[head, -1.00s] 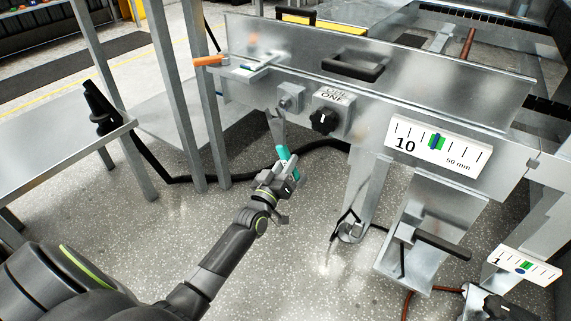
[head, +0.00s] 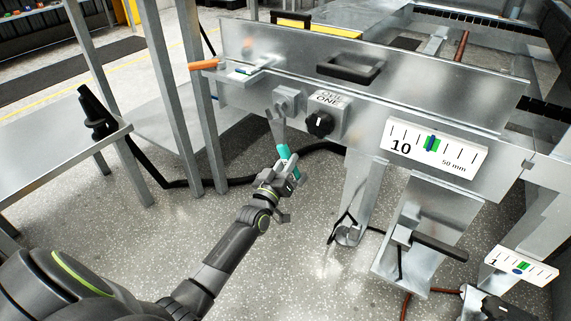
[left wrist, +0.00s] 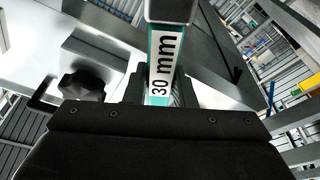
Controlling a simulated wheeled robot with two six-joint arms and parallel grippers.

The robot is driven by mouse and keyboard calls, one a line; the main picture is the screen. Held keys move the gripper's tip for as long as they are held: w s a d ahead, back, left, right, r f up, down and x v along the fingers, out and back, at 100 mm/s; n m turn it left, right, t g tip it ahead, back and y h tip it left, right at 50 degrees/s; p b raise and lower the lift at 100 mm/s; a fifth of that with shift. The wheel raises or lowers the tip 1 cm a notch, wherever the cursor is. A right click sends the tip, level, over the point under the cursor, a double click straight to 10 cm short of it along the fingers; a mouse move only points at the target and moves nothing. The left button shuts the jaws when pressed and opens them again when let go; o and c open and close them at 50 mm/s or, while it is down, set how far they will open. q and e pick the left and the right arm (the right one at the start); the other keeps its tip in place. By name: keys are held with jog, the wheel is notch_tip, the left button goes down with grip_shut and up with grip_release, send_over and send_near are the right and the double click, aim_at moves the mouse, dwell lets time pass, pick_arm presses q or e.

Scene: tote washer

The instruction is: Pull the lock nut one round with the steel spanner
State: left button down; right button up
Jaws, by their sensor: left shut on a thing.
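The lock nut (head: 285,99) is a grey metal piece on the front of the steel machine, left of a black knob. The spanner has a steel shank and a teal grip (head: 284,152). It hangs steeply below the nut, its upper end at or close to the nut; I cannot tell whether its jaw is seated. My left gripper (head: 288,172) is shut on the teal grip, below the nut. In the left wrist view the spanner's grip (left wrist: 161,65) shows a "30 mm" label; its jaw is hidden there. My right gripper is not in view.
The black knob (head: 320,124) on its labelled box sits just right of the nut. An orange-handled part (head: 203,65) juts out above left. A scale plate (head: 433,145) is at the right. Steel legs (head: 177,90) and a side table (head: 60,145) stand left. Open floor lies below.

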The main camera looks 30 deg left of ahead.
pick_arm(q)
jog(key=shift+w+r, duration=0.1)
dwell(0.3)
jog(key=shift+w+d, duration=0.1)
jog(key=shift+w, duration=0.8)
jog(key=shift+w, duration=0.55)
jog(key=shift+b, duration=0.4)
jog(key=a+f+m+b, duration=0.1)
jog(key=a+m+b, duration=0.1)
jog(key=b, duration=0.2)
jog(key=shift+f+h, duration=0.15)
jog(key=shift+h, duration=0.25)
